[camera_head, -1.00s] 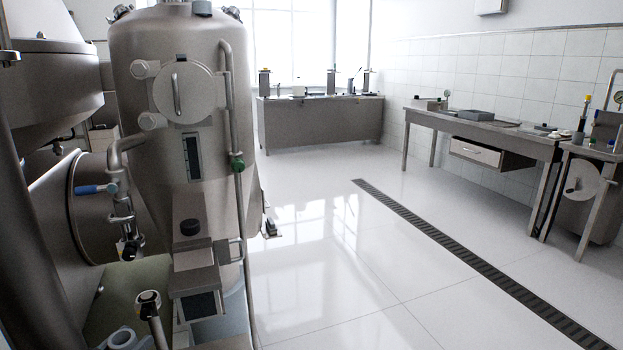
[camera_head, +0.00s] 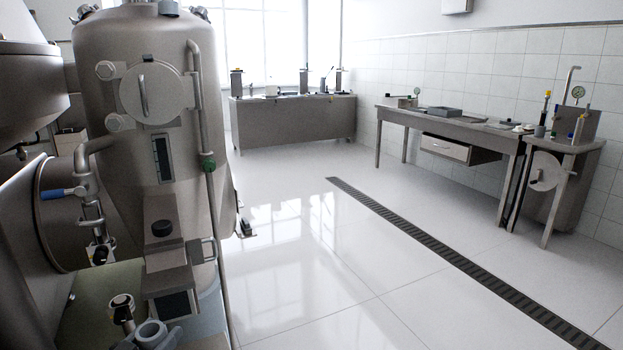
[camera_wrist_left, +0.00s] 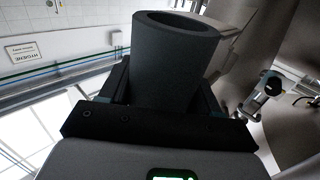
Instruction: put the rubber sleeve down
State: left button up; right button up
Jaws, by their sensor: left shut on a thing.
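The rubber sleeve (camera_wrist_left: 172,65) is a dark grey hollow cylinder with a thick wall. In the left wrist view it stands up between the fingers of my left gripper (camera_wrist_left: 160,85), which is shut on it, its open end away from the palm. In the head view the sleeve (camera_head: 151,331) shows as a grey ring at the bottom edge, with little of my left gripper (camera_head: 150,340) around it. It is held in front of the steel separator, close to a small black-topped fitting (camera_head: 122,304). What lies under it is hidden. My right gripper is not in view.
A workbench (camera_head: 455,125) stands along the right wall and another bench (camera_head: 290,122) at the back. The floor between is clear.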

pick_arm(q)
jog(key=s+d+r+h, duration=0.1)
jog(key=s+d+r, duration=0.1)
jog(key=d, duration=0.5)
jog(key=s+d+r, duration=0.1)
jog(key=s+d, duration=0.1)
jog(key=d, duration=0.5)
notch_tip(320, 180, up, 13)
jog(key=w+n+y+p, duration=0.1)
jog(key=y+p, duration=0.4)
jog(key=p, duration=1.7)
jog(key=shift+w+d+n, duration=0.15)
jog(key=shift+n, duration=0.65)
jog(key=shift+f, duration=0.1)
